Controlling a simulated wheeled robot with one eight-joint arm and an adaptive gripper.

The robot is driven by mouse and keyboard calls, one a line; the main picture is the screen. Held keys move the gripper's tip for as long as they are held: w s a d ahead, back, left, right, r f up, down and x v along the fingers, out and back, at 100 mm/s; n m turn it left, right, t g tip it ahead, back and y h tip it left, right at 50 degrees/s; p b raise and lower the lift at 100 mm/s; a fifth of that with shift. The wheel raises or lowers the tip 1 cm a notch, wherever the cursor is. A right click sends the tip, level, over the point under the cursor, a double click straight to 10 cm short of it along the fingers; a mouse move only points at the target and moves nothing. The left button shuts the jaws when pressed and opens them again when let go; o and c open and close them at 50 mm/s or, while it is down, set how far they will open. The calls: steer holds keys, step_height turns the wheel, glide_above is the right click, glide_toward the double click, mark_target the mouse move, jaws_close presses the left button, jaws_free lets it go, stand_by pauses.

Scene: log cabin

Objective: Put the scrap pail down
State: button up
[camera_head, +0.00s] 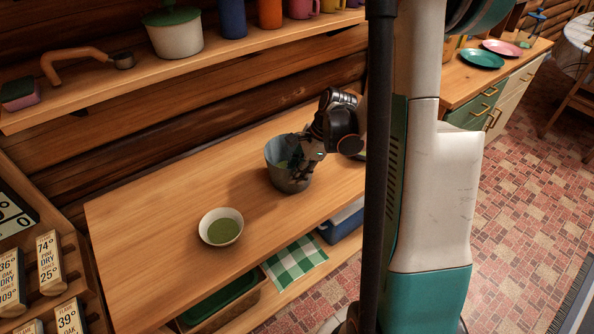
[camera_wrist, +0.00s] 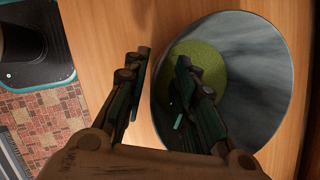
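The scrap pail (camera_head: 284,181) is a grey metal bucket, upright on the wooden counter as far as I can tell. My gripper (camera_head: 308,158) is at its right side, by the rim. In the wrist view the pail (camera_wrist: 255,62) fills the right half, with something green at its bottom. There my gripper (camera_wrist: 163,72) straddles the pail's wall, one finger outside and one inside. The fingers are apart, with a gap showing between the outer finger and the wall. The pail's right side is partly hidden by my gripper in the head view.
A white bowl (camera_head: 221,213) with green contents stands on the counter (camera_head: 150,230), left of the pail. A shelf (camera_head: 100,98) above holds a lidded pot (camera_head: 176,36) and several cups. A checked cloth (camera_head: 295,261) lies on the lower shelf. The counter's left part is mostly clear.

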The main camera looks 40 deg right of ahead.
steer(key=p+v, duration=0.4)
steer(key=v, duration=0.8)
